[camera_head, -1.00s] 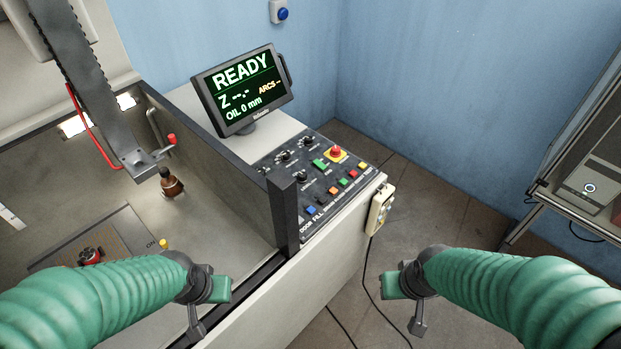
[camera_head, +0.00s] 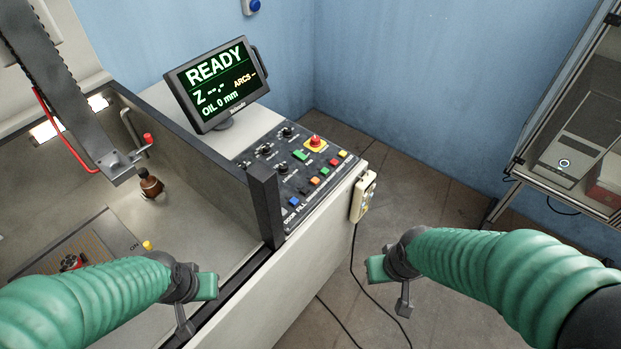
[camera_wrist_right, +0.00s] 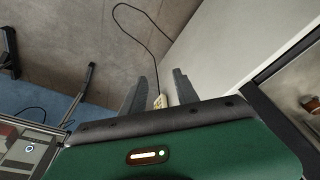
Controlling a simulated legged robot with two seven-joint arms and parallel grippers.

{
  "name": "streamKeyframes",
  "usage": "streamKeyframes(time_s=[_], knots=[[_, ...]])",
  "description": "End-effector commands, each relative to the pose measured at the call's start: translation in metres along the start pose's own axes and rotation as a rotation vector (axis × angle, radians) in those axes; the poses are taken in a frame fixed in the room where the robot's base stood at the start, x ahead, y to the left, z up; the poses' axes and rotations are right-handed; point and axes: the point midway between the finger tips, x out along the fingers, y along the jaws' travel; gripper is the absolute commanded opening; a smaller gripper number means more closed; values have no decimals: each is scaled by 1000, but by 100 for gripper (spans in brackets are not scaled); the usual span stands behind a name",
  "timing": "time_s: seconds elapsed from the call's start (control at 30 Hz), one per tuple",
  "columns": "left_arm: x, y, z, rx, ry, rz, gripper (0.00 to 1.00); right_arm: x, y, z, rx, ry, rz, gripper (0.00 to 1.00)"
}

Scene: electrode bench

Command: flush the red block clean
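A small red block (camera_head: 70,262) with dark parts sits on the plate (camera_head: 95,240) in the machine's tank, at the lower left of the head view. My left forearm partly covers that plate. My left gripper (camera_head: 190,318) hangs over the tank's front wall, right of the block and apart from it; its finger gap is hidden. My right gripper (camera_head: 403,303) is over the floor in front of the control panel. In the right wrist view its two fingers (camera_wrist_right: 160,92) stand apart with nothing held between them.
A brown nozzle-like piece (camera_head: 150,183) and a red-tipped bent pipe (camera_head: 147,139) are in the tank. The control panel (camera_head: 300,165) has coloured buttons; the monitor (camera_head: 217,84) reads READY, OIL 0 mm. A pendant (camera_head: 363,196) hangs on its side. A shelf (camera_head: 550,175) stands right.

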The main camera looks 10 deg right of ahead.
Motion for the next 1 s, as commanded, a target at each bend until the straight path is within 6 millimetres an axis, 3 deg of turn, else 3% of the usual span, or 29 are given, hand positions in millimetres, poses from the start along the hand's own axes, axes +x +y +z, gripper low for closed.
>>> streamKeyframes(time_s=[0.47,0.77,1.0], knots=[[0,0,0,0,0,0,30,0,0,0,0,0,0,36],[0,0,0,0,0,0,30,0,0,0,0,0,0,1],[0,0,0,0,0,0,30,0,0,0,0,0,0,0]])
